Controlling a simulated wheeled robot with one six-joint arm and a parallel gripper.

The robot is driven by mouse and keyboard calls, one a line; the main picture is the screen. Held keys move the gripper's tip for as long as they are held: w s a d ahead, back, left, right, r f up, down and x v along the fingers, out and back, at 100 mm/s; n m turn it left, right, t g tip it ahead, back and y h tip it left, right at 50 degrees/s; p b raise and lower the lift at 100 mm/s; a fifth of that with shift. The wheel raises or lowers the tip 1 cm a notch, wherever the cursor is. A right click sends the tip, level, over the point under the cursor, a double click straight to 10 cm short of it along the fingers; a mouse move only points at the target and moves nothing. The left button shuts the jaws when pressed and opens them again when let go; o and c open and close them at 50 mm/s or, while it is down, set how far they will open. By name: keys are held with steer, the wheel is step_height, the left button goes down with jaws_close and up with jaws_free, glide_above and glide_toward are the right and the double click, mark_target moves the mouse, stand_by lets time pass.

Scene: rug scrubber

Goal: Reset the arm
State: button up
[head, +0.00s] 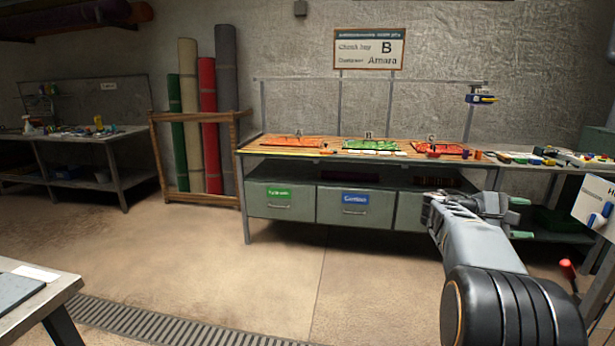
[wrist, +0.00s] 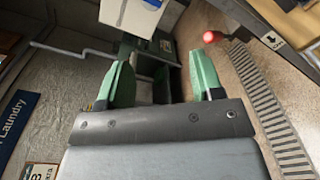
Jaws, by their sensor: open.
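My arm reaches forward at the right of the head view, with my gripper (head: 521,218) at its far end, in front of the workbench. In the wrist view my gripper (wrist: 162,82) shows two green fingers spread well apart. Nothing is between the fingertips, so it is open and empty. Past the fingers in the wrist view are a white box-like panel (wrist: 132,14) and a red knob (wrist: 210,37), both apart from the gripper.
A workbench (head: 245,152) with mats and drawers stands along the back wall. Rolled rugs (head: 207,125) stand in a wooden rack. A table (head: 62,290) edges in at lower left. A white panel (head: 594,205) and red-knobbed lever (head: 567,264) stand at right. The middle floor is clear.

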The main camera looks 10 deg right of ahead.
step_height(320, 180, down, 8)
steer(key=a+t+y, duration=0.1)
steer(key=a+y, duration=0.1)
steer(key=y, duration=0.2)
steer(key=s+a+f+m+t+y+p, duration=0.25)
steer(key=a+f+y, duration=0.25)
steer(key=a, duration=0.5)
steer(key=s+a+r+t+y+p, duration=0.1)
steer(key=s+a+y+p, duration=0.1)
steer(key=a, duration=0.6)
steer(key=s+a+r+m+t+y+p, duration=0.1)
steer(key=s+a+r+t+y+p, duration=0.1)
steer(key=a, duration=0.6)
steer(key=s+a+r+t+y+p, duration=0.2)
steer(key=s+a+y+p, duration=0.1)
steer(key=a+p, duration=0.3)
steer(key=s+a, duration=0.1)
steer(key=a, duration=0.1)
steer(key=shift+a+r+y, duration=0.2)
steer(key=shift+a+y, duration=0.1)
steer(key=shift+a, duration=0.1)
